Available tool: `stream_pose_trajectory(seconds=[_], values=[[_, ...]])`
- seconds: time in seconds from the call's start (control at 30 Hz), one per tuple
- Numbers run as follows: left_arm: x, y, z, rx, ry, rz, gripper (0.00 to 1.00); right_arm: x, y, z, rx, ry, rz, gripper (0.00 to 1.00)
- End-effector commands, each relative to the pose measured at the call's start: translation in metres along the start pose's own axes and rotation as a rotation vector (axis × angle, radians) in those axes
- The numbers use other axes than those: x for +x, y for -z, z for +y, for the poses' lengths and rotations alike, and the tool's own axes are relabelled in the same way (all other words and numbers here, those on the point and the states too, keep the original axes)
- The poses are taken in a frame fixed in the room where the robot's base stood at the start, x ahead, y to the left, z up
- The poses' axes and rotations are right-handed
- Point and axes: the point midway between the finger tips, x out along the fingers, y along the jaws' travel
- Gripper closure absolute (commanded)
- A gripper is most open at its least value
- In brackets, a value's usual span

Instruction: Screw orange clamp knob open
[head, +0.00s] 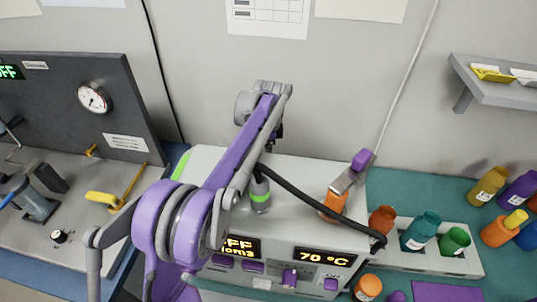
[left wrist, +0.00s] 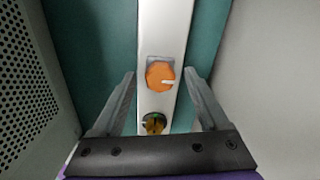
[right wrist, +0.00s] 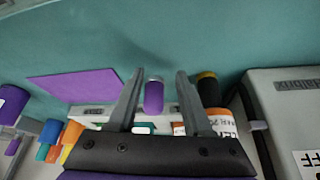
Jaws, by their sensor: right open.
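The orange clamp knob (left wrist: 160,73) shows in the left wrist view, on a white upright bar (left wrist: 165,25). It has a small pale pointer mark. My left gripper (left wrist: 161,74) is open, with one finger on each side of the bar. The knob appears between the fingertips; I cannot tell how far it is from them. In the head view my left arm reaches over the white machine (head: 310,185), and its fingers and the knob are hidden. My right gripper (right wrist: 160,74) is open; a purple cylinder (right wrist: 153,97) appears between its fingers, but I cannot tell contact.
A darker knob (left wrist: 154,123) sits lower on the bar. A perforated panel (left wrist: 25,80) and a grey wall (left wrist: 275,70) flank the left gripper. A black hose (head: 320,207) arches over the machine. A bottle rack (head: 420,262) stands right of it. A purple mat (right wrist: 70,87) lies on the teal table.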

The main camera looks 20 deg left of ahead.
Motion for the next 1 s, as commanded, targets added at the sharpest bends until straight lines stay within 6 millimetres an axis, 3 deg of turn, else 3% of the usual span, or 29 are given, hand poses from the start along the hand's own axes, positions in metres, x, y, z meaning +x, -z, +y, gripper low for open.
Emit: stream_pose_trajectory(seconds=[0.03, 0.43, 0.77, 1.0], values=[[-0.0001, 0.0, 0.0, 0.0, 0.0, 0.0, 0.3, 0.0, 0.0, 0.0, 0.0, 0.0, 0.0, 0.5], [-0.0003, -0.0001, 0.0, 0.0, 0.0, 0.0, 1.0, 0.0, 0.0, 0.0, 0.0, 0.0, 0.0, 0.5], [-0.0007, -0.0001, 0.0, -0.035, 0.0, 0.0, 1.0, -0.0013, 0.0008, 0.0, 0.0, 0.0, 0.001, 0.5], [-0.0011, -0.0001, 0.0001, -0.168, 0.0, 0.0, 1.0, -0.0053, 0.0033, 0.0, 0.0, 0.0, 0.002, 0.5]])
